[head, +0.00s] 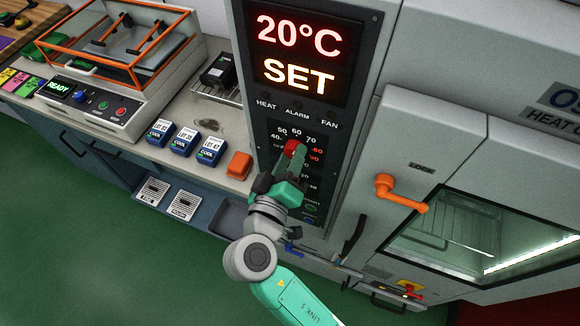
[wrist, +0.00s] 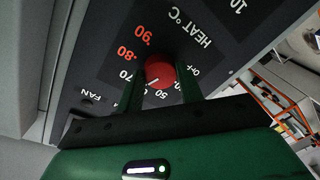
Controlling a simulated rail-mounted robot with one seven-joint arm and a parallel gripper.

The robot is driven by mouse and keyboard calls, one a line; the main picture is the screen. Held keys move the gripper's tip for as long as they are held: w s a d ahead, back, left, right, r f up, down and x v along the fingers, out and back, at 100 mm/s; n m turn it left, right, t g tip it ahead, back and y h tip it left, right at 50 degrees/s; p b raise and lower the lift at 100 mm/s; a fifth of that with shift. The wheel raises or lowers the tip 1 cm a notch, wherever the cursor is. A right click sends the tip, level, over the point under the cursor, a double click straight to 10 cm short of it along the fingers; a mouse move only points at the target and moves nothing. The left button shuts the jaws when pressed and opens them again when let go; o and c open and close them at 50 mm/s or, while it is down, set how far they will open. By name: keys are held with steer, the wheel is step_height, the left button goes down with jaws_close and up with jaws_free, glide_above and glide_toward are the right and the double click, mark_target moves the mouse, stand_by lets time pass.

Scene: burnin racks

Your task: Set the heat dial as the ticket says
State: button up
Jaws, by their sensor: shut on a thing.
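The red heat dial (head: 293,147) sits on the dark panel under the display (head: 298,52), which reads 20°C SET. My gripper (head: 291,157) is shut on the dial. In the wrist view its two fingers (wrist: 160,84) stand on either side of the red knob (wrist: 160,71). The knob's white mark points down-left, between the 50 and the 70. The 60 is hidden there. Small coloured cards (head: 22,84) lie at the far left of the bench; their writing is too small to read, and I cannot tell whether one is the ticket.
Three blue-and-white lot blocks (head: 183,141) and an orange block (head: 239,165) sit on the bench (head: 202,115) left of the panel. An orange-framed unit (head: 120,55) stands behind. Right of the panel, an orange handle (head: 400,193) sticks out from the chamber door.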

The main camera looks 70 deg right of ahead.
steer(key=shift+f+m+b, duration=0.1)
steer(key=shift+m+b, duration=1.6)
steer(key=shift+b, duration=0.3)
steer(key=o, duration=1)
steer(key=a, duration=0.7)
steer(key=shift+a, duration=0.4)
